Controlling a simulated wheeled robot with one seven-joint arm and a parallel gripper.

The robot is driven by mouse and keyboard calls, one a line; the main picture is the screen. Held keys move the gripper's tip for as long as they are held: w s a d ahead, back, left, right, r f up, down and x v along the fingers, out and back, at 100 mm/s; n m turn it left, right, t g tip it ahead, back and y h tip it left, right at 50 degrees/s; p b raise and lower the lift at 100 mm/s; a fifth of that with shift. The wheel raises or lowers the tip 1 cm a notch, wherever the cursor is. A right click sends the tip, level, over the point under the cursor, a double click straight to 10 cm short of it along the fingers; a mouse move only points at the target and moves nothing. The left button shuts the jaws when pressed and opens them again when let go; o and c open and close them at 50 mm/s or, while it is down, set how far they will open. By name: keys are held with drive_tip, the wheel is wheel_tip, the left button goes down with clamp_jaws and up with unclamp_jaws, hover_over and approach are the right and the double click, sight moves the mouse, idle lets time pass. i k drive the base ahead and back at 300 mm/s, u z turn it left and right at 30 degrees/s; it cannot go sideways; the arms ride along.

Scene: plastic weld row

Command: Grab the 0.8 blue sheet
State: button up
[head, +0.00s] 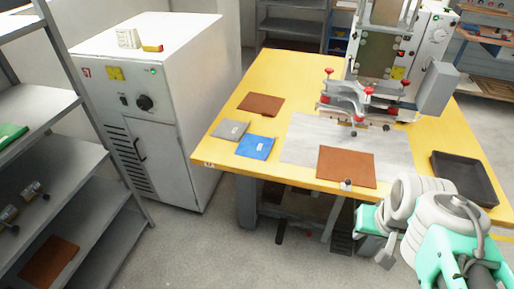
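A blue sheet (256,148) lies flat on the yellow table (283,75), near its front left edge. A small dark marking shows on it, but I cannot read a thickness. A grey sheet (229,130) lies close beside it to the left, and a brown sheet (261,104) lies behind. My gripper (380,245) is at the end of my white and green arm at the lower right, in front of the table and well to the right of the blue sheet. Its fingers are too small and unclear to tell whether they are open.
Another brown sheet (346,167) lies on a pale grey mat (299,143) below a welding machine (352,99) with red knobs. A black tray (464,178) is at the right. A white cabinet (177,110) stands left of the table, and a grey shelf (55,157) stands farther left.

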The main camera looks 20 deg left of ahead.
sight(252, 146)
drive_tip(key=u, duration=0.45)
drive_tip(key=k, duration=0.55)
drive_tip(key=u, duration=1.5)
drive_tip(key=i, duration=1.75)
drive_tip(key=z, duration=0.9)
drive_tip(key=i, duration=0.65)
drive_tip(key=z, duration=0.5)
